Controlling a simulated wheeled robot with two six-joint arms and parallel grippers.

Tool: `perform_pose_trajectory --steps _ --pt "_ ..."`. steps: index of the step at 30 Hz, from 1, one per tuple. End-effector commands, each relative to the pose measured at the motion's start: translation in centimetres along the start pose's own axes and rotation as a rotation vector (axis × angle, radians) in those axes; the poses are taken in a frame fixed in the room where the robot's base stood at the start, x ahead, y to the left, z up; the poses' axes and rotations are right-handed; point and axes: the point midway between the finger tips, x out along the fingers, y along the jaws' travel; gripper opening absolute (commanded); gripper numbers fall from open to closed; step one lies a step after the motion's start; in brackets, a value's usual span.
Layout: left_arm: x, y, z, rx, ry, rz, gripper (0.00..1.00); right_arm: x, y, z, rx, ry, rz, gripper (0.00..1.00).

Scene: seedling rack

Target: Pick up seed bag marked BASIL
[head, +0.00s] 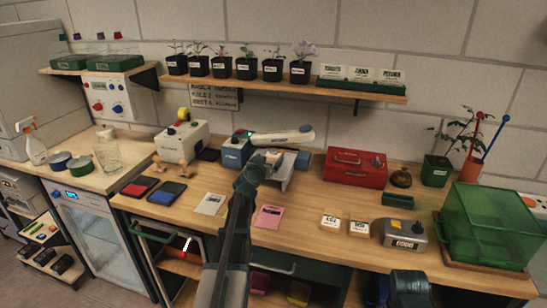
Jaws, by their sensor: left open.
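Three white seed bags stand in a row in a green tray (345,88) at the right end of the wall shelf. The middle bag (361,75) has a short dark label that seems to read BASIL, but the print is small. The left bag (332,72) seems to read TOMATO and the right bag (391,76) PETUNIA. My left gripper (270,156) is open over the middle of the workbench, below and left of the bags and well apart from them. It hides part of a device behind it. My right gripper is not in view; only a part of that arm shows at the lower right.
Several potted seedlings (246,68) line the wall shelf (300,86) left of the bags. Below stand a red toolbox (355,168), a blue-and-white device (236,151), a potted plant (435,170) and a green clear box (485,225). The wall above the bags is clear.

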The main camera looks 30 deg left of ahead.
Motion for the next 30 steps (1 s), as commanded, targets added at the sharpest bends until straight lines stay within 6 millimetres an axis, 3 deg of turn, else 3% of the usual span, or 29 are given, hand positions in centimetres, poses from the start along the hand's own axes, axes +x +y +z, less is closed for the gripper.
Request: perform_pose_trajectory --steps 9,17,20,30 --pt "4.5 0.3 -0.6 0.0 0.0 0.0 1.0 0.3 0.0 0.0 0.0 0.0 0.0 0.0" --pt "4.8 0.3 -0.7 -0.001 0.0 0.0 1.0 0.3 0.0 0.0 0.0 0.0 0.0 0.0" --pt "4.8 0.3 -0.7 -0.001 0.0 0.0 0.86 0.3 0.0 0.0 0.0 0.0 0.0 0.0" --pt "4.8 0.3 -0.7 -0.001 0.0 0.0 0.24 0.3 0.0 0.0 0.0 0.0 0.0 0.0"
